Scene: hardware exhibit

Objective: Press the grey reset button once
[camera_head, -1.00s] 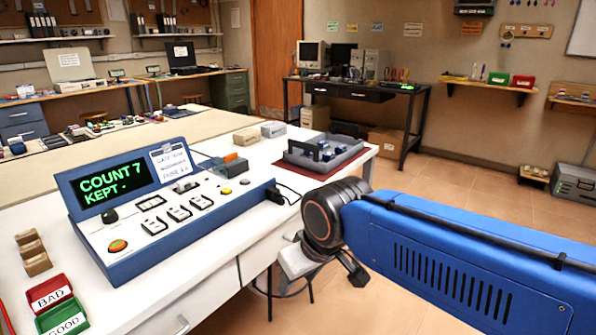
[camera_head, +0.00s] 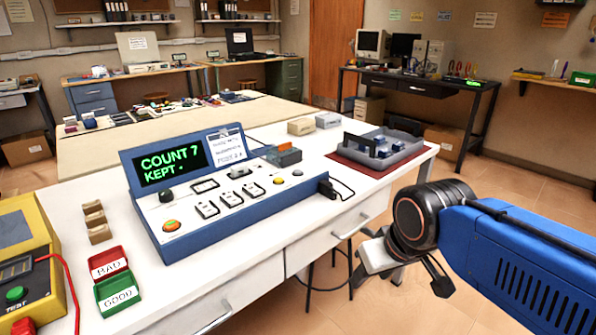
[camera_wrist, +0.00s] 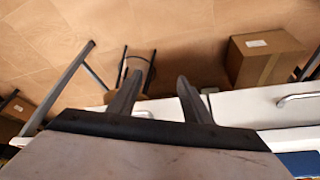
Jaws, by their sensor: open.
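A blue console (camera_head: 225,195) with a white sloped panel stands on the white table. Its green display reads "COUNT 7" and "KEPT -". A small round greyish button (camera_head: 297,173) sits at the panel's right end, beside a yellow one (camera_head: 278,181); its label is too small to read. My gripper (camera_head: 398,279) is open and empty, right of the console and off the table's front edge, apart from the button. In the wrist view, my two dark fingers (camera_wrist: 159,80) are spread above the floor; a blue corner of what looks like the console (camera_wrist: 300,164) shows at lower right.
The white table (camera_head: 320,240) has drawers in front. A grey tray (camera_head: 381,150) on a red mat stands behind the console. Red (camera_head: 108,262) and green (camera_head: 119,292) bins and a yellow tester (camera_head: 28,255) are at left. A cardboard box (camera_wrist: 262,60) stands on the floor.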

